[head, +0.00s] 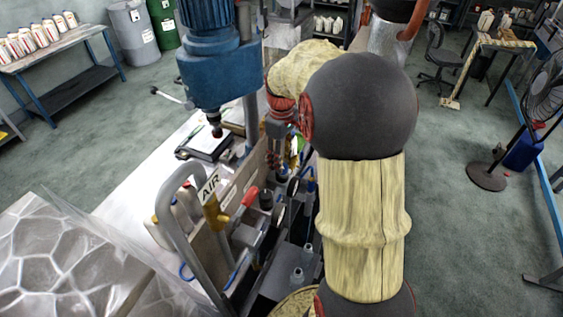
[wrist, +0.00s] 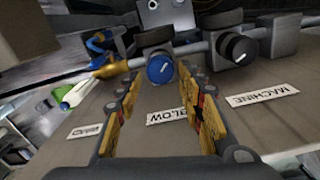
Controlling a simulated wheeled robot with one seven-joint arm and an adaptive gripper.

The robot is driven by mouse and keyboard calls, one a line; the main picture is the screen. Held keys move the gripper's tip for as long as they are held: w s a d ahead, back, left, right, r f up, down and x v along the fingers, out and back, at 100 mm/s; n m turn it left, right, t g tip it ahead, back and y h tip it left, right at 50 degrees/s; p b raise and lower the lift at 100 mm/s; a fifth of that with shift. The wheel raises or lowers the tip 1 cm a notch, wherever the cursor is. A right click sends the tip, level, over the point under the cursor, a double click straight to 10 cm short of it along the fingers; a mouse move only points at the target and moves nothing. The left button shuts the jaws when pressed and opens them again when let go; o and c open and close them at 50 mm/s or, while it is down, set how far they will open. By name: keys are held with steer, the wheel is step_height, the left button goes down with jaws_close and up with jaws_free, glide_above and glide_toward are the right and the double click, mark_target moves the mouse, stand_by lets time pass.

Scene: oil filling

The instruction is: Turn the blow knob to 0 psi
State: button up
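The blow knob (wrist: 160,69) is a round blue dial with a white pointer mark, at the upper middle of the wrist view. A white BLOW label (wrist: 168,116) shows on the panel below it. My gripper (wrist: 160,78) is open, with one yellow-and-black finger on each side of the knob. The fingertips are near the knob's sides; I cannot tell whether they touch it. In the head view my arm hides the knob, and I cannot make out my gripper's fingers.
A black knob (wrist: 237,49) sits to the right above the MACHINE label (wrist: 262,96). A yellow fitting (wrist: 105,70) and blue hoses are at left. In the head view, a grey pipe frame with an AIR sign (head: 209,186) and a blue motor (head: 213,70) stand nearby.

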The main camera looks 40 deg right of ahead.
step_height(320, 180, up, 10)
stand_by(0.3)
steer(key=shift+f, duration=0.1)
stand_by(0.5)
